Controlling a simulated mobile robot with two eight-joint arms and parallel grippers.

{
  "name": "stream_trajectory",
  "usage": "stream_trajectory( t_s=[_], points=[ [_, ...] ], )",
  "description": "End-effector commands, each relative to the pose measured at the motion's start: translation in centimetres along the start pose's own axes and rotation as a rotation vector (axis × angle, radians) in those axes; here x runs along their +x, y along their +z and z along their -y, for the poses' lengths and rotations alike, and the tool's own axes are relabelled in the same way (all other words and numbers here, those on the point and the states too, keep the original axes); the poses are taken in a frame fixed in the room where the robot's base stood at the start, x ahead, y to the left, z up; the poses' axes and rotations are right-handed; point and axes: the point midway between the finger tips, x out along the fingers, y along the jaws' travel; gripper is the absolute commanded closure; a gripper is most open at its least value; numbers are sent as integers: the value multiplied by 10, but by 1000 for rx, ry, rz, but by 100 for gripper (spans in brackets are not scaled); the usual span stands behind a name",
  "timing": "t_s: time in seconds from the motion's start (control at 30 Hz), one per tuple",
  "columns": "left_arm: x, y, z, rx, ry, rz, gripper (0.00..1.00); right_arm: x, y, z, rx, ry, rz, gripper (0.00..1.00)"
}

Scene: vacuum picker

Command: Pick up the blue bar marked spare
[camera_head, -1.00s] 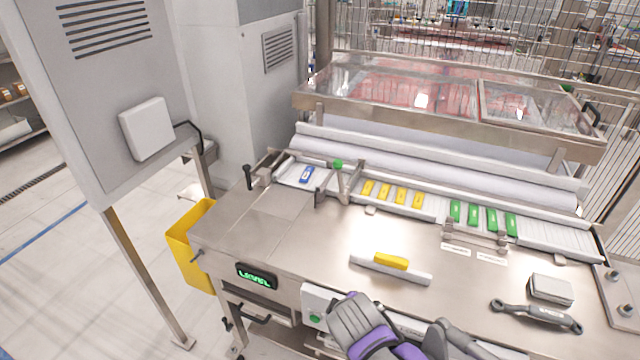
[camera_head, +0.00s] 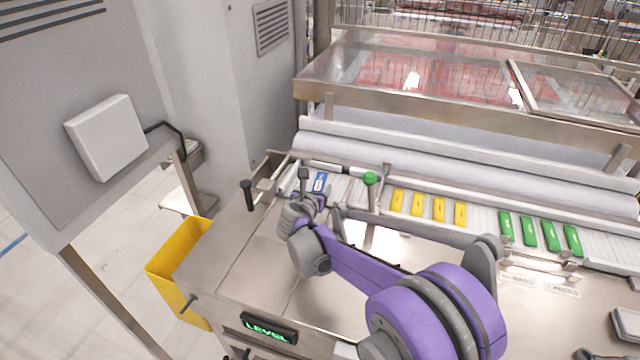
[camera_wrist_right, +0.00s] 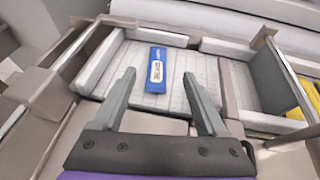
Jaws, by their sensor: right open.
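The blue bar (camera_wrist_right: 156,70) lies flat on the ribbed pale conveyor surface in the right wrist view, with a light label on its top that appears to read "SPARE". It also shows in the head view (camera_head: 320,182), just beyond my right gripper. My right gripper (camera_wrist_right: 158,92) is open and empty; its two grey fingers point toward the bar, one on each side of its near end. In the head view the right gripper (camera_head: 305,180) is small and partly hidden by its own wrist. My left gripper is not in view.
Low white walls and metal rails (camera_wrist_right: 212,92) flank the bar's lane. A green-knobbed post (camera_head: 370,178) stands right of it, with several yellow bars (camera_head: 418,204) and green bars (camera_head: 528,230) beyond. A black-handled lever (camera_head: 247,194) stands left. A yellow bin (camera_head: 178,270) hangs at left.

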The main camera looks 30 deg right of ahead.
Motion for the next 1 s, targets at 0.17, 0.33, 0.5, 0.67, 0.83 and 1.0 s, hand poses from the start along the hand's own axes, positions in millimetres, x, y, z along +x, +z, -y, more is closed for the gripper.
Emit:
stream_trajectory(
  t_s=[0.17, 0.33, 0.5, 0.67, 0.83, 1.0],
  points=[
    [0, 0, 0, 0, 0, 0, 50, 14, -2, 0, 1, -1, 0, 25],
    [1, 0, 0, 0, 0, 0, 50, 39, -9, -2, 1, -1, 0, 25],
    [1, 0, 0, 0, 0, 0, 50, 56, -8, -2, 2, -1, -1, 25],
    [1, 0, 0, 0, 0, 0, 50, 58, -8, -2, 2, 0, -1, 25],
    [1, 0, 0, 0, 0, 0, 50, 58, -8, -2, 2, 0, -1, 39],
    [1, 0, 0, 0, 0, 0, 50, 57, -8, -2, 2, 0, -1, 70]
  ],
)
